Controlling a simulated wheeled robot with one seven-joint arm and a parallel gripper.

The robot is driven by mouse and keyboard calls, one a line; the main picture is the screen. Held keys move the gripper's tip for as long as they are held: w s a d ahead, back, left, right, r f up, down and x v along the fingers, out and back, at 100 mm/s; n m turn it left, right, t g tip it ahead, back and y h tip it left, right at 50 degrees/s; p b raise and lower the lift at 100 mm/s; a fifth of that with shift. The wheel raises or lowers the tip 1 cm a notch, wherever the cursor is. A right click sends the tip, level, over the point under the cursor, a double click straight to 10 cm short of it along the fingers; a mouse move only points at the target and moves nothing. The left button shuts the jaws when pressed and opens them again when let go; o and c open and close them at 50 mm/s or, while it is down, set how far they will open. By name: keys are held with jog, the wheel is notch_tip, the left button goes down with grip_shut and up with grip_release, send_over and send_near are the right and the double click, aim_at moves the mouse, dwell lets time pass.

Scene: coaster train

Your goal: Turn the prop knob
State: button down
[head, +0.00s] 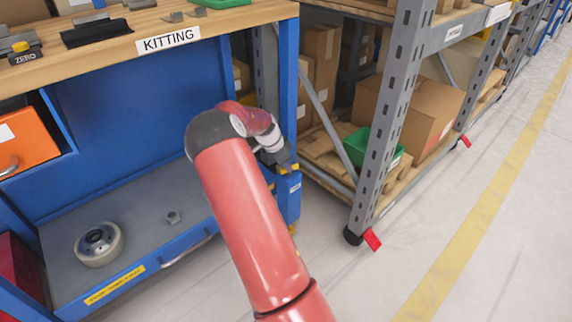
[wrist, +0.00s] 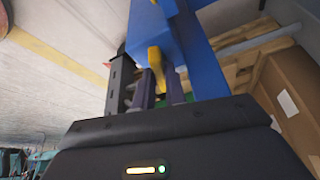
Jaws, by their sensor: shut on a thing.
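The prop knob is a yellow piece on a blue block, seen in the wrist view (wrist: 155,58). The block is on the blue post of the kitting bench. My gripper (wrist: 162,88) has its two dark fingers closed on either side of the knob's yellow end. In the head view my gripper (head: 284,168) is at the bench's right front leg, next to the labelled blue block (head: 288,195). Small yellow parts show there, but my wrist hides most of the contact. I cannot tell the knob's turn angle.
A grey rack upright (head: 392,110) with red feet and a green bin (head: 368,146) stand close right. Floor is clear farther right.

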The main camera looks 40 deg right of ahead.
jog(key=c, duration=1.4)
grip_release()
jog(key=shift+c, duration=0.2)
jog(key=v, duration=0.7)
jog(key=shift+r+p, duration=0.3)
jog(key=shift+r, duration=0.05)
jog(key=shift+a, duration=0.15)
